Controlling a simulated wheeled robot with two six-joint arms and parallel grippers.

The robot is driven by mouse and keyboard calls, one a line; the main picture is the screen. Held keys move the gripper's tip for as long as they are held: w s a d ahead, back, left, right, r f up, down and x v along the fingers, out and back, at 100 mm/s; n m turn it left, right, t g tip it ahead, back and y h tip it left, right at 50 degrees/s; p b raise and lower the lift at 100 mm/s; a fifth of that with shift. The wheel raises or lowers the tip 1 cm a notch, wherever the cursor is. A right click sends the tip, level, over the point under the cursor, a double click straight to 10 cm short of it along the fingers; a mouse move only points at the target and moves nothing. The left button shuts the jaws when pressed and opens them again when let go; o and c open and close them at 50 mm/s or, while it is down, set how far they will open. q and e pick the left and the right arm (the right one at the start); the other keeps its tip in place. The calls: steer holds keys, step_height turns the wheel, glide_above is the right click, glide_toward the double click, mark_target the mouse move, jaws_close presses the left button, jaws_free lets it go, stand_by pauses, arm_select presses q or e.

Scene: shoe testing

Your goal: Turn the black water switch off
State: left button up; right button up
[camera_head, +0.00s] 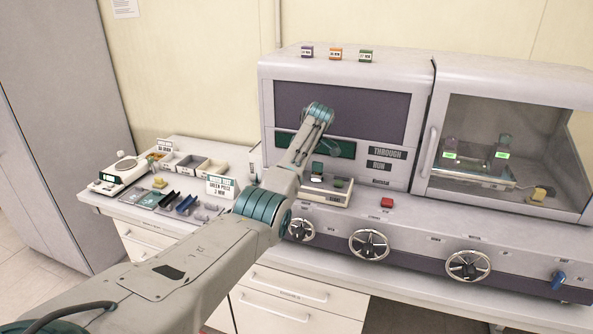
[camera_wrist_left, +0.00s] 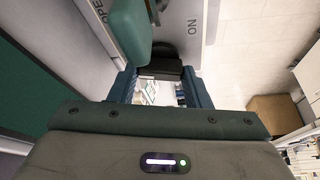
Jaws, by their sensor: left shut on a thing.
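In the left wrist view, a black switch handle (camera_wrist_left: 165,68) sits between the two blue-grey fingers of my left gripper (camera_wrist_left: 160,76), which is shut on it. A green block-shaped part (camera_wrist_left: 131,28) is just beyond the handle, beside a light panel with the upside-down letters "ON" (camera_wrist_left: 193,23) and part of another word, "OPE". In the head view, my left arm reaches across to the front of the large grey machine (camera_head: 420,70). The black switch cannot be made out there, and the gripper's hold on it is hidden by the arm. My right gripper is in neither view.
The machine has several handwheels (camera_head: 369,245), a red button (camera_head: 387,202), a blue knob (camera_head: 558,280) and a glass-fronted chamber (camera_head: 505,150) on the right. A bench with small trays (camera_head: 190,165) and a scale (camera_head: 120,172) stands left. A brown box (camera_wrist_left: 273,113) shows in the wrist view.

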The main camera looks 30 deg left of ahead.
arm_select(q)
steer(key=shift+w+n+g+b, duration=0.1)
steer(key=shift+n+g+b, duration=0.5)
steer(key=shift+n+b, duration=0.8)
steer(key=shift+n, duration=0.3)
steer(key=o, duration=1)
